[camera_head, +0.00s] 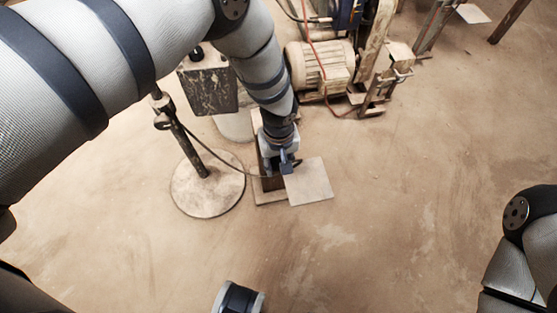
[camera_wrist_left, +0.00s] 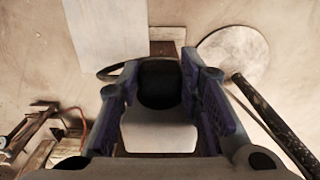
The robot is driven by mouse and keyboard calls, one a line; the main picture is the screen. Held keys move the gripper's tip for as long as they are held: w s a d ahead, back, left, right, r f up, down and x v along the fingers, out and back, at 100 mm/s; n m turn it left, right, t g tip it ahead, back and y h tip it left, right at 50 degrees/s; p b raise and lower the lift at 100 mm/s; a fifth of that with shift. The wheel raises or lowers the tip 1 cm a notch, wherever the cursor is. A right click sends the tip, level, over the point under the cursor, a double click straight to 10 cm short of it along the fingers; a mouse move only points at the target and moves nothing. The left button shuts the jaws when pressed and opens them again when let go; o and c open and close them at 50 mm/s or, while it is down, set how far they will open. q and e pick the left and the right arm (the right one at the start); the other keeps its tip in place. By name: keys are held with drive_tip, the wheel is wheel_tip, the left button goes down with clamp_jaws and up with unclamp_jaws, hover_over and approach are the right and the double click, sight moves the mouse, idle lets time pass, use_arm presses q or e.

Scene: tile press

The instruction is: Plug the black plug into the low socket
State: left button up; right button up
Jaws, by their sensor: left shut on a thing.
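My left gripper (camera_head: 286,165) reaches down from the top of the head view to a brown post with a pale square plate beside it. In the left wrist view its blue-grey fingers (camera_wrist_left: 161,90) are shut on the black plug (camera_wrist_left: 160,84). A black cable (camera_wrist_left: 108,71) curves away from the plug. In the head view the cable (camera_head: 222,157) runs to a pole on the left. The low socket cannot be made out; the gripper covers part of the post. Whether the plug touches anything cannot be told.
A pole stand with a round base (camera_head: 205,195) is left of the gripper. The pale plate (camera_head: 309,183) lies to its right. A dark block (camera_head: 208,90) and a motor (camera_head: 320,66) with machine frames stand behind. The floor in front and right is clear.

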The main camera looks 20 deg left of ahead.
use_arm(q)
drive_tip(key=shift+s+d, duration=0.15)
drive_tip(key=shift+s, duration=0.15)
drive_tip(key=shift+w+a, duration=0.2)
drive_tip(key=shift+w, duration=0.15)
idle(1.4)
drive_tip(key=s+d+p, duration=0.3)
drive_tip(key=s, duration=0.2)
drive_tip(key=shift+d, duration=0.2)
idle(0.4)
